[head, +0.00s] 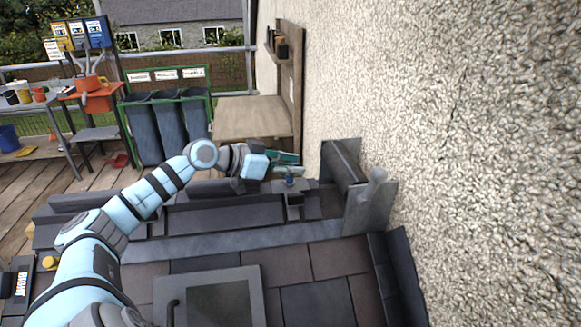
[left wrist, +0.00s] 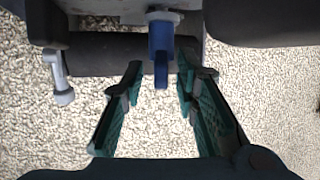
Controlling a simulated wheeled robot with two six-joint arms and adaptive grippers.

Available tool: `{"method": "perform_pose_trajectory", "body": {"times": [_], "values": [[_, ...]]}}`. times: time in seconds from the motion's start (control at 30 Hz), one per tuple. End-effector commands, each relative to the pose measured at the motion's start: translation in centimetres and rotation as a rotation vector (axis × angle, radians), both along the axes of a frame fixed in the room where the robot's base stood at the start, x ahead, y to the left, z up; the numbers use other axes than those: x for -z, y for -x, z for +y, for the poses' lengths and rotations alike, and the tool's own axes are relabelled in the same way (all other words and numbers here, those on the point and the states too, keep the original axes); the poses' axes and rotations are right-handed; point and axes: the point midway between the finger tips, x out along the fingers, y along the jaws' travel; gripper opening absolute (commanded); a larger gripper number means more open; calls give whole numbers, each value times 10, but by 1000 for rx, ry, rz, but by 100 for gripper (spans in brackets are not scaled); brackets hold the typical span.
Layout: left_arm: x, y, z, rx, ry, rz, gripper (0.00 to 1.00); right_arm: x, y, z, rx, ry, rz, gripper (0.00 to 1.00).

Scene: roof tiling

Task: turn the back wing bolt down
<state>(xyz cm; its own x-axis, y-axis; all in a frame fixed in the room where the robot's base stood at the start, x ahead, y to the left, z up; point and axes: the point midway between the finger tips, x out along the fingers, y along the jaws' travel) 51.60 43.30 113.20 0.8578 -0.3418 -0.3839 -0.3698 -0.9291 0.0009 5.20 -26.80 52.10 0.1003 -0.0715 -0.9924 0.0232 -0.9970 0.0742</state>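The blue wing bolt (head: 290,181) stands on a small dark bracket (head: 294,199) beside the ridge near the wall. In the left wrist view the wing bolt (left wrist: 160,52) shows as a blue upright piece between the fingertips, with a gap on each side. My left gripper (head: 288,164) is at the bolt, its green fingers just above it in the head view. In the left wrist view the left gripper (left wrist: 159,72) is open, with nothing held. Whether the fingertips reach around the bolt in depth is hard to tell. My right gripper is not in view.
The rough stone wall (head: 480,130) rises close on the right. A dark upright tile end (head: 344,163) and a grey post (head: 374,200) stand right of the bolt. A grey pin (left wrist: 60,78) shows at left in the wrist view. A framed roof window (head: 215,300) lies in front.

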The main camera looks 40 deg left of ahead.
Motion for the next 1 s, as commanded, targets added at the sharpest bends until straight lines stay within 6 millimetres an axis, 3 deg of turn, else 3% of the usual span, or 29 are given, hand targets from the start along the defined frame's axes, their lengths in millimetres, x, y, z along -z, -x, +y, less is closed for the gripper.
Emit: {"method": "perform_pose_trajectory", "body": {"times": [0.23,0.5,0.6,1.0], "values": [[-12,0,0,0,-2,-4,28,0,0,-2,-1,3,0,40],[-78,-2,-2,2,-1,-7,28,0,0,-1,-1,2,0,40],[-94,-2,-2,1,0,-4,28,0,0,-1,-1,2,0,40],[-100,-2,-2,1,0,1,28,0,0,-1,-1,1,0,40]]}}
